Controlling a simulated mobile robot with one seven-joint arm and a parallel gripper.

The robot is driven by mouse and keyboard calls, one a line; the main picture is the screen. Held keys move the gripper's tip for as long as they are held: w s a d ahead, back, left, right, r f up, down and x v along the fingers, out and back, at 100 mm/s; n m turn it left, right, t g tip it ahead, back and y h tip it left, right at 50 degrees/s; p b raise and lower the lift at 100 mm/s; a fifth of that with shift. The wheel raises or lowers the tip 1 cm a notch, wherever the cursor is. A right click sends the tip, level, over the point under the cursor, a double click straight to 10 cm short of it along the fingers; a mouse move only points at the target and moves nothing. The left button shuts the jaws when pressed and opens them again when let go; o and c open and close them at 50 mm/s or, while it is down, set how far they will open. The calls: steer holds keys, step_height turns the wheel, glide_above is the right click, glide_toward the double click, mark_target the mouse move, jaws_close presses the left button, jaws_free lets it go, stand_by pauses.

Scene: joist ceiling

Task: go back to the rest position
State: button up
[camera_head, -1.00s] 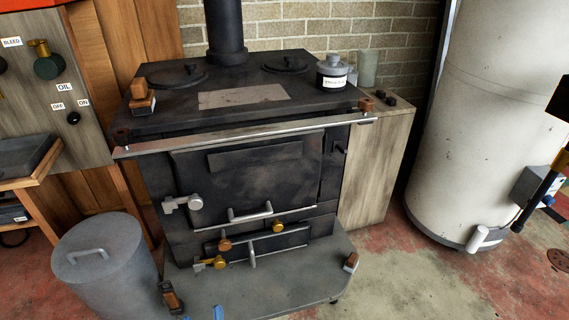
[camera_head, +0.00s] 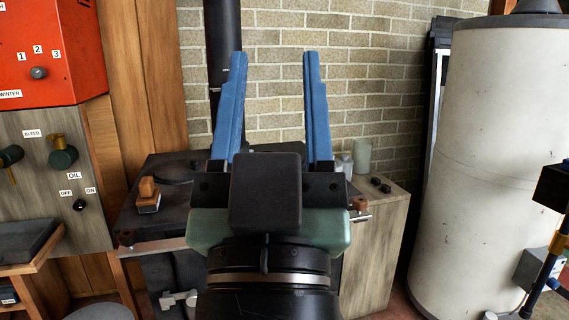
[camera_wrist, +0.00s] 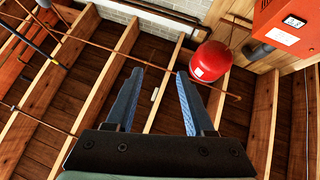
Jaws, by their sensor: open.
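My gripper (camera_head: 274,75) is raised in front of the black stove in the head view, its two blue fingers pointing up and spread apart with nothing between them. In the wrist view my gripper (camera_wrist: 157,82) is also open and empty, facing the joist ceiling (camera_wrist: 118,62). My arm and gripper hide most of the stove top (camera_head: 150,222) and nearly all of the stove front.
A white tank (camera_head: 490,150) stands at the right. A red control box (camera_head: 60,50) hangs at the left above a panel with knobs. A red vessel (camera_wrist: 210,62) and copper pipes are near the ceiling. A wooden cabinet (camera_head: 375,260) stands right of the stove.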

steer(key=s+r+t+p, duration=0.1)
steer(key=s+r+p, duration=0.2)
steer(key=r+p, duration=3.5)
step_height(320, 180, up, 5)
steer(key=shift+s+d+r, duration=0.15)
steer(key=shift+d+r, duration=0.05)
steer(key=shift+d, duration=0.1)
